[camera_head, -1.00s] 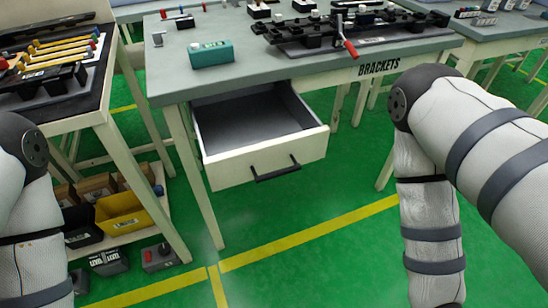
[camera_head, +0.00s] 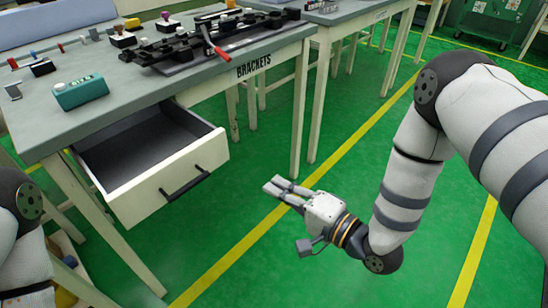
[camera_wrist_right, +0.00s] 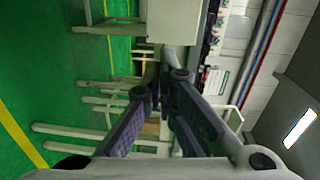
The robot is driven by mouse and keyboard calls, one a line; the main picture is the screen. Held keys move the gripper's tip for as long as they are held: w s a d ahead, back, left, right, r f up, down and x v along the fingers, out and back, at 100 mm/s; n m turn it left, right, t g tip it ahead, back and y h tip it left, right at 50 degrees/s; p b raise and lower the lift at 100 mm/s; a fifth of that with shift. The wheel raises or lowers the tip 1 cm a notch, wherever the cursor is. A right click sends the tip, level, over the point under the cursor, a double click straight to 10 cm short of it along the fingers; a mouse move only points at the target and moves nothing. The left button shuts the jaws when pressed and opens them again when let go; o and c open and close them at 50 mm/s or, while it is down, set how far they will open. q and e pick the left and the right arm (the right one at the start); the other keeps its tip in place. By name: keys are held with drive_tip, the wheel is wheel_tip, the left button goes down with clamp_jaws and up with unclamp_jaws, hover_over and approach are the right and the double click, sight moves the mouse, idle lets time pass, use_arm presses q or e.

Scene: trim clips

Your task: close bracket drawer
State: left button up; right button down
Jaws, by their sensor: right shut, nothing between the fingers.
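The bracket drawer (camera_head: 150,180) stands pulled out under the workbench marked BRACKETS, in the head view. It is cream-coloured, its visible grey inside is bare, and a black bar handle (camera_head: 185,183) is on its front. My right gripper (camera_head: 273,187) is in front of the drawer, to the right of the handle and apart from it. Its fingers are together with nothing between them, and they point left toward the drawer side. The right wrist view shows the same fingers (camera_wrist_right: 165,85) close together at the tips. My left gripper is out of view; only part of that arm shows at the left edge.
The workbench top (camera_head: 120,80) holds a teal box (camera_head: 80,92) and a black clip fixture (camera_head: 210,40) with a red lever. A bench leg (camera_head: 300,110) stands beyond my right gripper. Green floor with yellow lines is open in front of the drawer.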

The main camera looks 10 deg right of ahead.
sight(224, 146)
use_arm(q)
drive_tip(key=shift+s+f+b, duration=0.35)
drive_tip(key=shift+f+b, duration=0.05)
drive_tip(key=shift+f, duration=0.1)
use_arm(e)
drive_tip(key=shift+m+t+y, duration=0.3)
drive_tip(key=shift+t, duration=0.1)
drive_tip(key=x, duration=0.4)
drive_tip(key=r+x, duration=0.1)
drive_tip(key=x, duration=0.9)
drive_tip(key=shift+w+r, duration=0.2)
drive_tip(key=shift+w, duration=0.05)
